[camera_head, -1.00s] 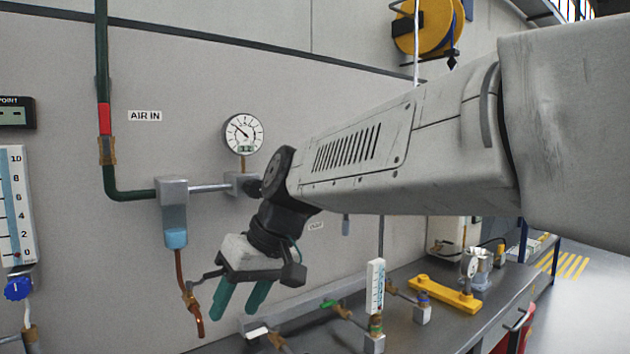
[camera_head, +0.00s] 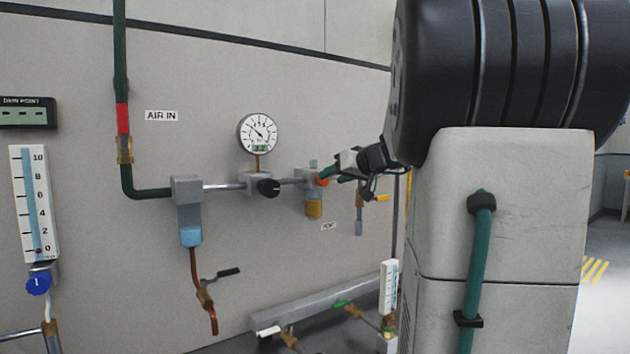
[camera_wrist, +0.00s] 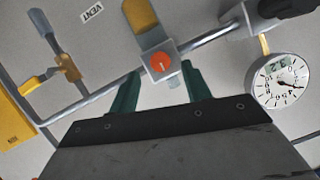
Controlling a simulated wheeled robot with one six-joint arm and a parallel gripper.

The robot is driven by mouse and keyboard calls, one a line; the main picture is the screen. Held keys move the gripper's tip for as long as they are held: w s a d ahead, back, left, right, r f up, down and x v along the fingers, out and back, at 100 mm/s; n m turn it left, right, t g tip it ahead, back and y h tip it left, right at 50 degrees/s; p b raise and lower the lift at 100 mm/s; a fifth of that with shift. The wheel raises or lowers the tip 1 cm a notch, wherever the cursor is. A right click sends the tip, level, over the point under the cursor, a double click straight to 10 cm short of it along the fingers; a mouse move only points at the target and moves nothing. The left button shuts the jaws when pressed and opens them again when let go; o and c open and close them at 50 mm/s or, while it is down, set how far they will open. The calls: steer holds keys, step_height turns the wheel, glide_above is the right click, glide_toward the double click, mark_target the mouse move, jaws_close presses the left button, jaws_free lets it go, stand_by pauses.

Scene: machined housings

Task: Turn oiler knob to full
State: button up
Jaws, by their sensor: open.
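The oiler is a grey block (camera_wrist: 155,44) with an orange round knob (camera_wrist: 160,64) that has a pale pointer mark, and an amber bowl (camera_wrist: 140,14). In the head view the oiler's amber bowl (camera_head: 314,208) hangs below the block, and the orange knob (camera_head: 321,181) is partly hidden by my gripper. My gripper (camera_wrist: 158,82) is open, with one green finger on each side of the knob in the wrist view. The fingertips reach close to the block; I cannot tell whether they touch the knob.
A black regulator knob (camera_head: 268,187) and a round gauge (camera_head: 258,133) are left of the oiler on the same pipe. A yellow-handled valve (camera_head: 376,198) is just right.

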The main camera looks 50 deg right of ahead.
mark_target(325, 180)
steer(key=shift+x, duration=1.65)
steer(key=c, duration=1)
